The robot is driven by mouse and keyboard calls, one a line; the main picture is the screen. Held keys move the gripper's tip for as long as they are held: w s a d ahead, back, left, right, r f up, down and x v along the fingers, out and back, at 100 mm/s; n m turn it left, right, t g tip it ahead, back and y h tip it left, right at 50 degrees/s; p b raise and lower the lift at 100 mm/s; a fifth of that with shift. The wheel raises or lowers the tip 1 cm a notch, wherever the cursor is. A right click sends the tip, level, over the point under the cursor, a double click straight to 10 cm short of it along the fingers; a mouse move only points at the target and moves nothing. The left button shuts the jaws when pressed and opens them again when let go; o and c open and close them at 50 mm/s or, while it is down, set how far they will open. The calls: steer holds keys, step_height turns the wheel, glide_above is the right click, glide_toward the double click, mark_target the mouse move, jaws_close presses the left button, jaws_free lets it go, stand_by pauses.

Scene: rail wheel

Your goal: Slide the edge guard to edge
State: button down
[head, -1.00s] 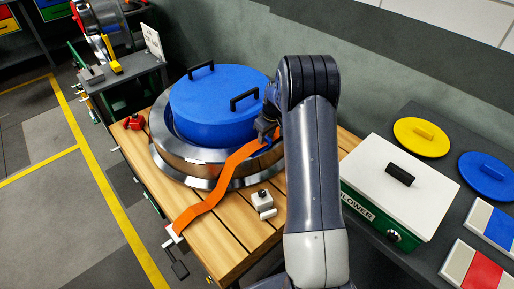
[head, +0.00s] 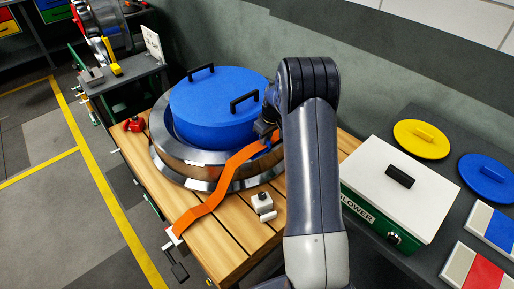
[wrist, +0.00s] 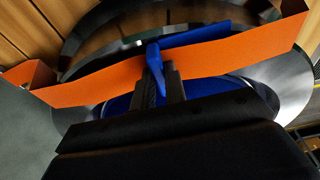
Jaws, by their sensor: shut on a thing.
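The edge guard appears to be the blue piece in the wrist view (wrist: 195,36), with a flat plate and a narrow fin, sitting on the orange strap (wrist: 95,84). My gripper (wrist: 163,78) is shut on its fin. In the head view, my gripper (head: 265,131) is at the right side of the steel wheel (head: 168,160), and only a small part of the guard shows beside it. The orange strap (head: 213,198) runs from there over the wheel's rim to the bench's front left edge. My arm hides the strap's far part.
A blue lid with two black handles (head: 215,110) covers the wheel's middle. A small white block (head: 262,203) stands on the wooden bench (head: 215,240). A white blower box (head: 400,190) is at the right, with a yellow disc (head: 420,139) behind it.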

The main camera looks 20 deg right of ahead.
mark_target(248, 154)
steer(key=shift+s+a+b, duration=0.15)
steer(key=shift+s+a, duration=0.1)
steer(key=shift+a, duration=0.35)
steer(key=shift+s+a+b, duration=0.2)
steer(key=shift+s+a, duration=0.05)
steer(key=shift+a, duration=0.35)
steer(key=shift+s+a+b, duration=0.15)
steer(key=shift+s+a, duration=0.1)
steer(key=shift+a, duration=0.45)
steer(key=shift+s+a+b, duration=0.25)
steer(key=shift+s+a, duration=0.15)
steer(key=shift+a, duration=0.45)
steer(key=shift+s+a+b, duration=0.25)
steer(key=shift+s+a, duration=0.1)
steer(key=shift+a, duration=0.5)
steer(key=c, duration=1.2)
jaws_free()
steer(key=shift+c, duration=0.2)
steer(key=shift+r, duration=0.15)
steer(key=shift+r+p, duration=1.7)
steer(key=shift+r, duration=1.2)
